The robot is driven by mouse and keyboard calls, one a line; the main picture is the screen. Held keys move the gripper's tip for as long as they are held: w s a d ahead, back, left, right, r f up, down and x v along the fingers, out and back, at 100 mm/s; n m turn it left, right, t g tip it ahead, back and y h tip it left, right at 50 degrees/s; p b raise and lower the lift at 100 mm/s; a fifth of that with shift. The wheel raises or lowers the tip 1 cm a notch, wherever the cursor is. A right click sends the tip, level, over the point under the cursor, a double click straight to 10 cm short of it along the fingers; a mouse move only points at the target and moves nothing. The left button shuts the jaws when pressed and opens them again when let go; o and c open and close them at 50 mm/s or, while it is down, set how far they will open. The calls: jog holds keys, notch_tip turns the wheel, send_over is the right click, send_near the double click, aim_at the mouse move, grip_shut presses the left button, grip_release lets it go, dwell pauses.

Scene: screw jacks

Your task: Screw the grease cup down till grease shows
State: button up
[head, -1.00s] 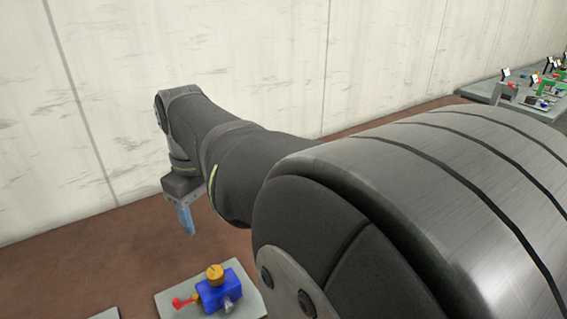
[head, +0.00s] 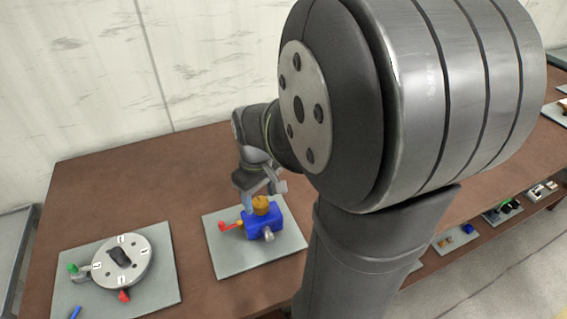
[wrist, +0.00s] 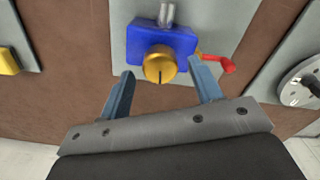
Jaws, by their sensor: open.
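The grease cup is a gold round cap (head: 261,204) on top of a blue block (head: 266,222) on a grey plate (head: 240,265). In the wrist view the gold cap (wrist: 160,66) has a dark line on its face, and the blue block (wrist: 150,38) lies beyond it. A red lever (head: 229,226) sticks out from the block. My gripper (wrist: 161,72) is open, with one blue finger on each side of the cap and gaps visible between. It also shows close to the cap in the head view (head: 262,198). No grease is visible.
A plate with a round grey dial (head: 122,262) lies to the left in the head view. More plates with small parts line the bench at right, beyond my arm. The brown bench top (head: 130,185) is clear behind the plates.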

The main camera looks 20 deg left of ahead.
jog(key=shift+f, duration=0.5)
jog(key=shift+c, duration=0.2)
jog(key=c, duration=1)
jog(key=shift+o, duration=0.2)
jog(key=shift+m, duration=0.3)
jog(key=m, duration=1.3)
jog(key=shift+r, duration=0.1)
jog(key=shift+a, duration=0.1)
